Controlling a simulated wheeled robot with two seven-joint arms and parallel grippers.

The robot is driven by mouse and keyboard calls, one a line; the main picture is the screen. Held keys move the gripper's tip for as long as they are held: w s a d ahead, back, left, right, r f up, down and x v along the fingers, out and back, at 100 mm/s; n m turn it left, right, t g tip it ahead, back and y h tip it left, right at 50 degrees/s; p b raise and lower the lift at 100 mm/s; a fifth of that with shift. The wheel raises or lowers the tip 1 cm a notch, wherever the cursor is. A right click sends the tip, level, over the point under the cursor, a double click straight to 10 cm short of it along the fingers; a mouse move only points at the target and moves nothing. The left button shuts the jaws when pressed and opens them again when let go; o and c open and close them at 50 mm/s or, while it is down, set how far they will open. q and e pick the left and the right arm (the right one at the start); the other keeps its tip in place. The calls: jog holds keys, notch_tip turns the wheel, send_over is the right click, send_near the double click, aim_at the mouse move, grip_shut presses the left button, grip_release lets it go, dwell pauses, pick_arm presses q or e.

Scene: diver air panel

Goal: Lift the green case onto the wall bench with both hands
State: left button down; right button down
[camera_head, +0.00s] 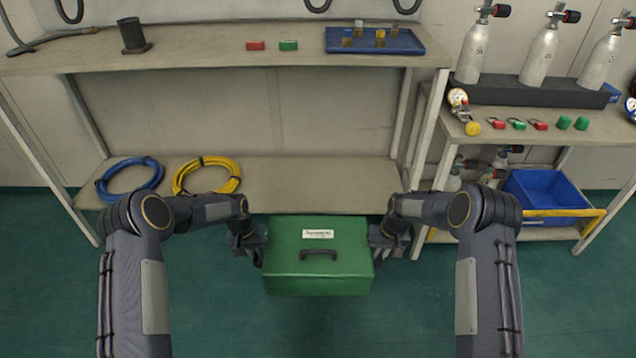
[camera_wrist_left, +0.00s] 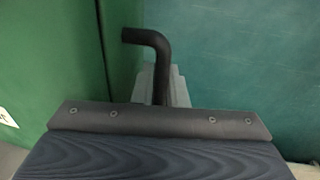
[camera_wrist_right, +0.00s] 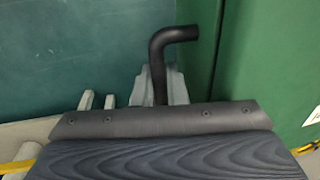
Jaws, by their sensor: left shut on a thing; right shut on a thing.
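The green case (camera_head: 319,260) has a dark top handle and a white label, and it appears level in front of the wall bench (camera_head: 300,183). My left gripper (camera_head: 256,245) is at the case's left side and my right gripper (camera_head: 382,243) is at its right side. Both are shut on dark side handles. The left side handle (camera_wrist_left: 150,45) shows in the left wrist view, and the right side handle (camera_wrist_right: 170,45) in the right wrist view. The fingertips are mostly hidden. The case's underside is out of sight, with green floor visible around it.
The bench's upper top (camera_head: 200,55) carries a dark cup-like fitting (camera_head: 133,36), red and green blocks and a blue tray (camera_head: 345,47). Blue (camera_head: 130,180) and yellow (camera_head: 207,176) hose coils lie on the lower shelf; its right part is clear. A cylinder rack (camera_head: 535,92) stands right.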

pick_arm(q)
jog(key=shift+r, duration=0.2)
pick_arm(e)
jog(key=shift+r, duration=0.2)
